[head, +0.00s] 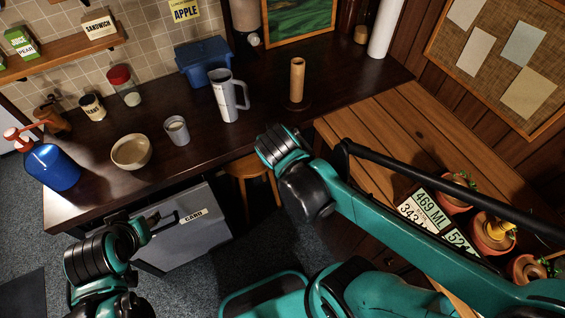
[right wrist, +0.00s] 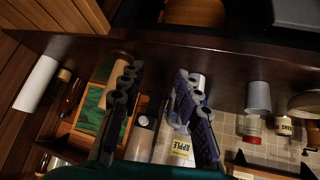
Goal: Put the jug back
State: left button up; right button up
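The jug (head: 226,98) is a tall pale grey pitcher with a handle on its right side. It stands upright on the dark counter (head: 185,180). In the right wrist view the jug (right wrist: 181,118) is partly hidden behind a finger. My right gripper (right wrist: 160,100) is open, with nothing seen held between its spread fingers; the jug lies beyond them. In the head view my right wrist is in front of the counter's edge, to the jug's right, and its fingers are hidden. My left gripper (head: 146,228) is low at the left, before the grey cabinet; its fingers are unclear.
A blue bin (head: 200,62) stands behind the jug, a grey cup (head: 177,131) and bowl (head: 131,152) to its left. A wooden cylinder (head: 297,80) stands to its right. A blue pump bottle (head: 52,168) is at the left end. Potted plants (head: 493,235) sit at right.

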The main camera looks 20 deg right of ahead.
jog(key=s+a+n+y, duration=0.1)
jog(key=s+n+y, duration=0.1)
jog(key=s, duration=0.6)
jog(key=shift+s+a+y, duration=0.25)
jog(key=shift+a+y, duration=0.15)
jog(key=shift+y, duration=0.1)
notch_tip(320, 180, down, 4)
jog(key=b, duration=0.4)
jog(key=shift+f, duration=0.15)
